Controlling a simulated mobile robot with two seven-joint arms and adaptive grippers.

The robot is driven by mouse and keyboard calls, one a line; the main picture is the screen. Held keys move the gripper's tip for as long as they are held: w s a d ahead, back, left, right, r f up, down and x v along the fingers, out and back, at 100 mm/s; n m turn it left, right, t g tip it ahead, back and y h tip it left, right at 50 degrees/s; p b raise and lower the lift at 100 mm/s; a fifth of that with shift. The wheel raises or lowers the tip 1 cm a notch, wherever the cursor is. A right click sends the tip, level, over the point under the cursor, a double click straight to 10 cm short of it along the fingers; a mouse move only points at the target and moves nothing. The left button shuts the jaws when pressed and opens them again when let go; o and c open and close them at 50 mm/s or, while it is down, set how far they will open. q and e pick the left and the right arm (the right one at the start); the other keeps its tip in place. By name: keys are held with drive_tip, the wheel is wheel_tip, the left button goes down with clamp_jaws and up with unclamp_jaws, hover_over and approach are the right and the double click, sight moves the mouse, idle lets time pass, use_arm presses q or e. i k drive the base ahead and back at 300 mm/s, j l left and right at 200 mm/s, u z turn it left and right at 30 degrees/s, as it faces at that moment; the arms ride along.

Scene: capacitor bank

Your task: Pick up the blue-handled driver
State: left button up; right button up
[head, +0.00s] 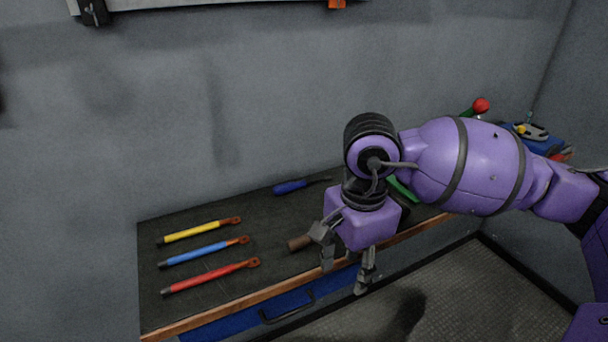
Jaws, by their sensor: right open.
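The blue-handled driver (290,187) lies at the back of the dark bench (255,210), its shaft pointing right. My right gripper (345,277) points down at the bench's front edge, to the right of and nearer than the driver. It is open, with nothing seen between its fingers, and is apart from the driver. A brown cylindrical handle (299,243) lies just left of the gripper, partly hidden by it. My left gripper is out of view.
Yellow (195,232), blue (205,251) and red (210,276) bars lie on the bench's left part. A green object (403,189) is partly hidden behind my purple arm. A red-knobbed item (480,105) stands farther right. A blue drawer (270,312) is below the bench edge.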

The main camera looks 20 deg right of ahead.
sight(283, 189)
drive_tip(key=i, duration=1.25)
